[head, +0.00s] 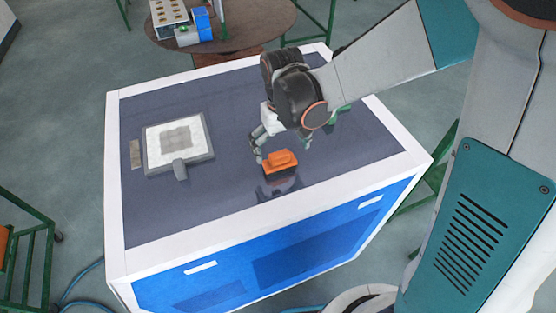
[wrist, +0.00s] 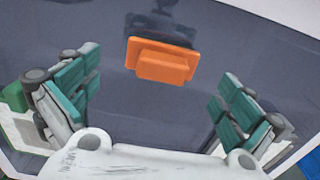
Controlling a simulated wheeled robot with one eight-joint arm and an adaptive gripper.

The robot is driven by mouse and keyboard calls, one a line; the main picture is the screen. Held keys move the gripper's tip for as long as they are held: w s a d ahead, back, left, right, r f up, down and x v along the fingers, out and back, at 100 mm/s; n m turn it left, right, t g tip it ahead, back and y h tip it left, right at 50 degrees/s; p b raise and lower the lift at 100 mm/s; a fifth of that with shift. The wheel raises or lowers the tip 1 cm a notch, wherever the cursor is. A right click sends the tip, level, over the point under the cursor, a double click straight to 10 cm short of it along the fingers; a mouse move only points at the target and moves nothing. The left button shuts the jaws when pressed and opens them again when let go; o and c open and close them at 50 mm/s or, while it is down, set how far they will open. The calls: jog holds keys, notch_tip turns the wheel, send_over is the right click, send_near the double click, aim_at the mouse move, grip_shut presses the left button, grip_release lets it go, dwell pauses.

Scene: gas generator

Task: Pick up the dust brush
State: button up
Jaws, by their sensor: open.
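The dust brush (head: 281,162) is a small orange block with a raised orange grip on top and a dark underside. It lies on the dark tabletop (head: 225,110), right of the middle, near the front edge. My gripper (head: 282,150) hangs just above and behind it, fingers apart. In the wrist view the brush (wrist: 162,61) shows in the upper middle, beyond the gap between the open fingers (wrist: 158,108). Nothing is between the fingers, and they appear apart from the brush.
A grey and white square device (head: 178,142) sits on the left of the tabletop. A green object (head: 340,114) lies behind my gripper. The table has a raised white rim (head: 115,180). A round brown table (head: 240,30) with several items stands behind. The front left tabletop is clear.

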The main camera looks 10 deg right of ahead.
aim_at(279, 154)
jog(key=f+b, duration=0.1)
jog(key=f, duration=0.2)
jog(key=f+b, duration=0.1)
jog(key=f, duration=0.1)
jog(key=shift+w+a+f+b, duration=0.1)
jog(key=shift+a+f+b, duration=0.1)
jog(key=shift+f+b, duration=0.2)
jog(key=shift+r, duration=0.1)
jog(key=c, duration=1.1)
